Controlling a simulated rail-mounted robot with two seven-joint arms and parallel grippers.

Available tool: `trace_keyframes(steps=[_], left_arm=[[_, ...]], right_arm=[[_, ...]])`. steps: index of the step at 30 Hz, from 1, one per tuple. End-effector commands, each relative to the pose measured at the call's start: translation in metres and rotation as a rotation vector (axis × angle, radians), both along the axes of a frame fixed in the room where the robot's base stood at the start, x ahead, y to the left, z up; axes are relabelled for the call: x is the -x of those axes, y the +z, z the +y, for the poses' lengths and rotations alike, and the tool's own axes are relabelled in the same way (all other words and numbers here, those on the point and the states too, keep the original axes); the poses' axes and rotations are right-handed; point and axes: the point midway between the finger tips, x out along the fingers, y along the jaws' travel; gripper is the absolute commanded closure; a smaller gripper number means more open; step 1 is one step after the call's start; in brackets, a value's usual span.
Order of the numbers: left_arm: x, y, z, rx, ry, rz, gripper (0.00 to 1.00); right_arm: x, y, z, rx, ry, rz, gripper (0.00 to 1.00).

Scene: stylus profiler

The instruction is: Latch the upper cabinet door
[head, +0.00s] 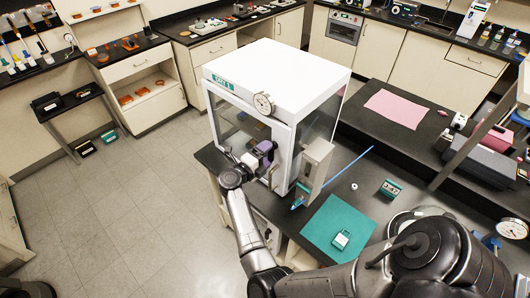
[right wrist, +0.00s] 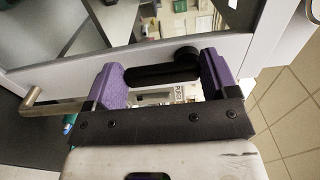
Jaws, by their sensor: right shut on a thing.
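The white dry cabinet (head: 275,70) stands on the dark bench, with a glass front door (head: 238,127). My right gripper (head: 262,152) is at the cabinet's front, near the door frame's right edge. In the right wrist view, the purple fingers of my right gripper (right wrist: 162,76) lie at either end of a black latch handle (right wrist: 160,74), shut on it. The handle has a round pivot (right wrist: 187,55) and sits against the white door frame (right wrist: 120,56). Whether the door is fully flush cannot be told. My left gripper is not in view.
A metal bar handle (right wrist: 32,100) stands out at the left in the wrist view. A beige box (head: 316,160) stands beside the cabinet's front right corner. A round dial (head: 263,103) is on the cabinet's top edge. A green mat (head: 318,232) lies to the right.

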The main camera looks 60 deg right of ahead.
Motion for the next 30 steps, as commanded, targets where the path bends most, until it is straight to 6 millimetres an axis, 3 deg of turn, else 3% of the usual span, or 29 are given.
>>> trace_keyframes(steps=[15,16,21,30], left_arm=[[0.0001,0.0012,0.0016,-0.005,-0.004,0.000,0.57],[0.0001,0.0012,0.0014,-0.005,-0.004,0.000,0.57],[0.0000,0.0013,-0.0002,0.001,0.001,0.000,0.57],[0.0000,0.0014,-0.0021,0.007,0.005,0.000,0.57]], right_arm=[[0.0005,-0.0006,0.0002,-0.003,0.000,0.018,0.44],[0.0006,-0.0006,0.0002,-0.003,0.000,0.018,0.18],[0.0005,-0.0005,0.0002,-0.004,0.000,0.016,0.01],[0.0004,-0.0003,0.0002,-0.003,0.000,0.014,0.00]])
